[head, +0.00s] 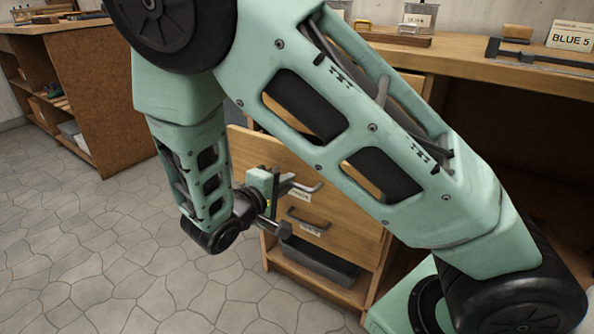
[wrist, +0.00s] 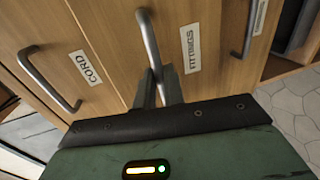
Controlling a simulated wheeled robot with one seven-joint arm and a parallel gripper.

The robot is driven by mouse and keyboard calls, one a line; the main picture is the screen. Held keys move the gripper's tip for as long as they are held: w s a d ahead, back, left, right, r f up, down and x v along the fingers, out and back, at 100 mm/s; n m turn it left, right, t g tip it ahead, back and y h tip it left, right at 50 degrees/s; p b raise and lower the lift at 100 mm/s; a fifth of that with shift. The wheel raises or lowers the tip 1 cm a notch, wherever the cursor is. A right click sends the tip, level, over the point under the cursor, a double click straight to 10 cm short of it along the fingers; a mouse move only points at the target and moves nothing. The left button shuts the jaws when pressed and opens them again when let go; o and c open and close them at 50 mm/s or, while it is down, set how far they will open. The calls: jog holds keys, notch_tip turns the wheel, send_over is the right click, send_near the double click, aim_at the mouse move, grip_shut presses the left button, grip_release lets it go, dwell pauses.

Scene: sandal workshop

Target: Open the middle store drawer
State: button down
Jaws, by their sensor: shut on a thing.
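The middle store drawer, labelled FITTINGS (wrist: 188,75), has a plain wooden front and a grey bar handle (wrist: 147,30). My gripper (wrist: 160,88) is shut on that handle, with its two dark fingers at the handle's near end. In the head view my gripper (head: 274,193) is at the drawer fronts, partly hidden by its own body and my forearm. Whether the drawer stands out from its neighbours is hard to tell.
The CORD drawer, with its handle (wrist: 48,80), lies on one side and a third drawer handle (wrist: 248,32) on the other. A dark bin (head: 322,262) sits in the open shelf below. The stone floor (head: 80,240) is clear at left.

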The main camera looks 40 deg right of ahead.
jog(key=f+p+v, duration=0.2)
jog(key=v, duration=1)
jog(key=a+f+p+v, duration=0.1)
jog(key=f+p+v, duration=0.2)
jog(key=v, duration=1)
jog(key=shift+a, duration=0.25)
jog(key=shift+s+f, duration=0.1)
jog(key=shift+f, duration=0.05)
jog(key=c, duration=1.5)
grip_release()
jog(key=p+v, duration=0.2)
jog(key=v, duration=1.5)
jog(key=shift+a+p, duration=0.15)
jog(key=shift+p, duration=0.2)
